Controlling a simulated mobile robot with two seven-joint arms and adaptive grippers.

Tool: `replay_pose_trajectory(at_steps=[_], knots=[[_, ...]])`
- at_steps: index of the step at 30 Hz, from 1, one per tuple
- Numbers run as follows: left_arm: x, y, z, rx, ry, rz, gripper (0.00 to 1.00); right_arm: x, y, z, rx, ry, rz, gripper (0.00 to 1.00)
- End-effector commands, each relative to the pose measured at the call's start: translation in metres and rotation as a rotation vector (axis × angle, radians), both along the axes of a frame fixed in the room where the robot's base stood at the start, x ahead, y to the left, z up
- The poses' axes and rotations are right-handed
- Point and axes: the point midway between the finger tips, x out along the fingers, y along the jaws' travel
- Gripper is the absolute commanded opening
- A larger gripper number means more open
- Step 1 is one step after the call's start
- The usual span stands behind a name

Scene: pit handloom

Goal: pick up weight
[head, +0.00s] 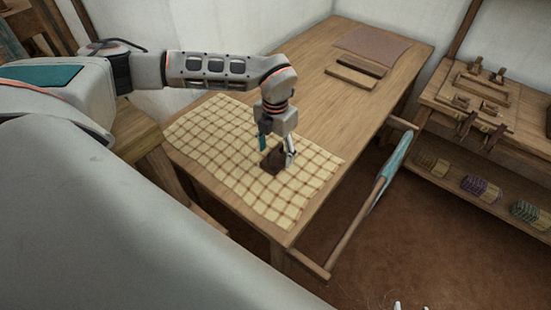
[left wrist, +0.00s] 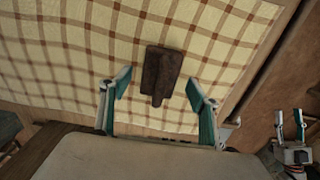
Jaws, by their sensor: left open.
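The weight is a dark brown block (head: 272,160) with a narrower raised part, lying on a cream and brown checked cloth (head: 215,130) on the wooden table. In the left wrist view the weight (left wrist: 161,70) lies ahead of and between the fingertips. My left gripper (head: 277,150) points down over it, partly covering it in the head view. In the left wrist view the left gripper (left wrist: 159,84) is open, with a gap on both sides of the weight and no visible contact. My right gripper (left wrist: 289,124) shows at the lower right there, its fingers apart.
A wooden slab (head: 350,78) and a reddish-brown cloth (head: 372,46) lie at the table's far end. A rod wrapped in teal cloth (head: 390,172) runs along the table's right side. A wooden shelf unit (head: 455,100) with tools and yarn bundles stands at right. The middle of the table is clear.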

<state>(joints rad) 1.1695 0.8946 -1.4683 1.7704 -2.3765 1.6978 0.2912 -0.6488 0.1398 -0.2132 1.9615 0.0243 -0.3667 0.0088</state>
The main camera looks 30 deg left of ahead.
Motion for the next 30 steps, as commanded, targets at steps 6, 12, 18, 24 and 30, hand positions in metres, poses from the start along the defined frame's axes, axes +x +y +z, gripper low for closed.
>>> replay_pose_trajectory(at_steps=[6,12,18,24,30], knots=[[0.0,0.0,-0.024,0.0,0.0,0.0,0.61,0.0,0.0,0.002,0.0,-0.001,-0.001,0.4],[0.0,0.0,-0.026,-0.001,-0.001,0.0,0.61,0.0,0.0,0.002,0.001,-0.001,0.0,0.4],[0.0,0.0,-0.025,-0.001,-0.001,0.0,0.25,0.0,0.0,0.002,0.001,-0.001,0.0,0.4],[0.002,-0.001,-0.023,-0.002,-0.006,0.0,0.0,0.0,0.0,0.002,0.001,-0.001,0.0,0.4],[0.002,-0.001,-0.023,-0.002,-0.006,0.0,0.0,0.0,0.0,0.002,0.0,-0.001,-0.001,0.4]])
